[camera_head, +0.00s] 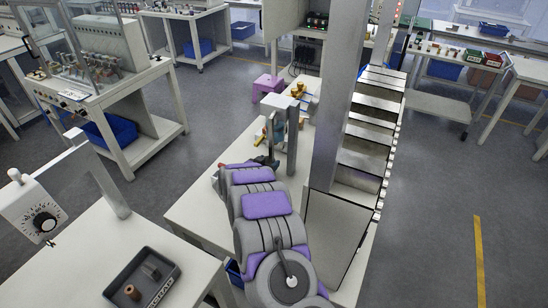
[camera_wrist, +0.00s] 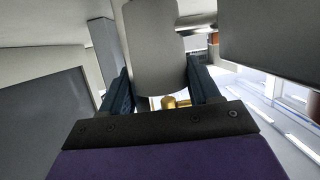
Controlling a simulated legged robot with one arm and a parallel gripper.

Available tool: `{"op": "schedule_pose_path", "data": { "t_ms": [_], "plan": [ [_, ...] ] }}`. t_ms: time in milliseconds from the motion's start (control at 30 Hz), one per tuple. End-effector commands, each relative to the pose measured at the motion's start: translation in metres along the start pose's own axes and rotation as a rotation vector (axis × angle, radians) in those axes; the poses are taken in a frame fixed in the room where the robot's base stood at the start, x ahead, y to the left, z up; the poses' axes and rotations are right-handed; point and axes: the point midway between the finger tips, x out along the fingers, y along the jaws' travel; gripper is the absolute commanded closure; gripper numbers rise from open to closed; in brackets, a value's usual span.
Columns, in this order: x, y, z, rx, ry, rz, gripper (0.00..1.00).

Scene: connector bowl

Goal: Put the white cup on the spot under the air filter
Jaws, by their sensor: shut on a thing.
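My gripper (camera_wrist: 160,85) has dark blue fingers on both sides of a pale, rounded thing that looks like the white cup (camera_wrist: 155,45). It is shut on this cup. In the head view my arm reaches over the white bench, and my gripper (camera_head: 270,145) is beside a grey upright stand (camera_head: 292,140). The cup is mostly hidden there. A brass-coloured fitting (camera_wrist: 176,102) shows beyond the cup in the wrist view. I cannot tell for sure which part is the air filter, and the spot under it cannot be made out.
A tall grey column (camera_head: 338,110) and a conveyor (camera_head: 368,135) stand right of my arm. A purple stool-like item (camera_head: 267,86) and yellow parts (camera_head: 298,89) lie farther back. A dark tray (camera_head: 142,280) sits on the near left bench. Open floor lies to the right.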

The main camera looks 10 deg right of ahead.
Motion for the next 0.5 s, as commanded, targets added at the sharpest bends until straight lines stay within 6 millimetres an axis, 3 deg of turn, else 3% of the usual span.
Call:
{"op": "schedule_pose_path", "data": {
  "t_ms": [500],
  "plan": [
    [0.049, -0.003, -0.017, 0.0, 0.003, -0.001, 0.78]
  ]
}}
